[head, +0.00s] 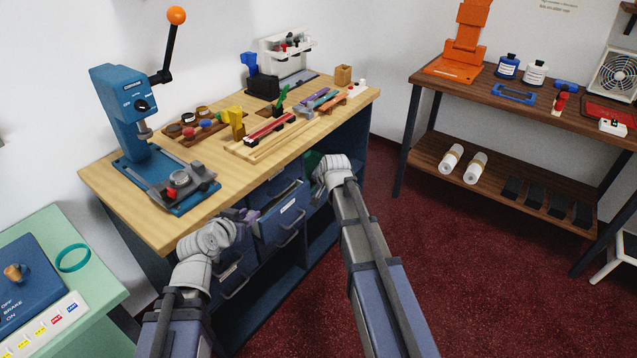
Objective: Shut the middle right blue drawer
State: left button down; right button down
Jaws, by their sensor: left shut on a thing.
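The middle right blue drawer (281,220) is pulled out under the wooden counter. Its front has a white label and a bar handle, and purple things show inside. My left gripper (241,214) is at the left end of this drawer's front. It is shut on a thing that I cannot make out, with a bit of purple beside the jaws. The drawer's handle is clear of the gripper.
A lower left drawer (233,272) is below my left wrist. The wooden counter (220,190) carries a blue press (125,105), ink jars and tools. A green table (95,285) stands at left. A dark wooden shelf unit (430,78) stands at right, with open red carpet (440,230) before it.

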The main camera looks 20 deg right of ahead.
jog(key=s+a+f+m+y+b, duration=0.2)
jog(key=s+f+m+y+b, duration=0.15)
jog(key=f+b, duration=0.35)
jog(key=m+t+y+b, duration=0.75)
jog(key=m+b, duration=0.85)
jog(key=b, duration=0.5)
send_near(274, 214)
jog(key=shift+g, duration=0.25)
jog(key=x, duration=0.7)
jog(key=shift+r, duration=0.2)
jog(key=x, duration=0.4)
jog(key=shift+w+a, duration=0.15)
jog(key=shift+w, duration=0.05)
jog(key=shift+r, duration=0.1)
jog(key=shift+w, duration=0.1)
